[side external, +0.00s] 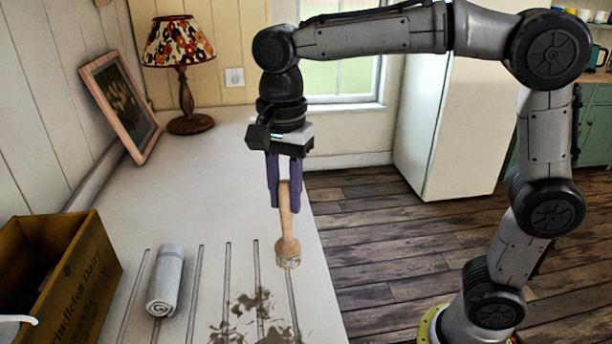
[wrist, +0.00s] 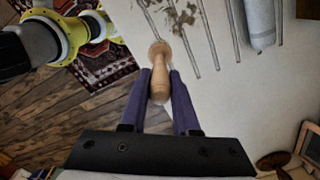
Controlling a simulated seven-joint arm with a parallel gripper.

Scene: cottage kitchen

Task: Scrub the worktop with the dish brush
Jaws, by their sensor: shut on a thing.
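The dish brush (side external: 288,222) has a pale wooden handle and a light bristle head at its lower end. My gripper (side external: 284,195) is shut on its handle, with a purple finger on each side. The brush hangs roughly upright, head down, over the worktop (side external: 200,220) near its right edge. I cannot tell whether the bristles touch the surface. In the wrist view the brush (wrist: 160,75) sits between the fingers (wrist: 160,90), its head pointing away from my gripper. Brown dirt (side external: 250,305) is smeared over the grooved part of the worktop, and also shows in the wrist view (wrist: 180,17).
A rolled grey-white towel (side external: 166,280) lies left of the dirt. A wooden crate (side external: 95,265) stands at the left front. A lamp (side external: 185,75) and a leaning picture frame (side external: 122,105) stand at the back. The middle of the worktop is clear.

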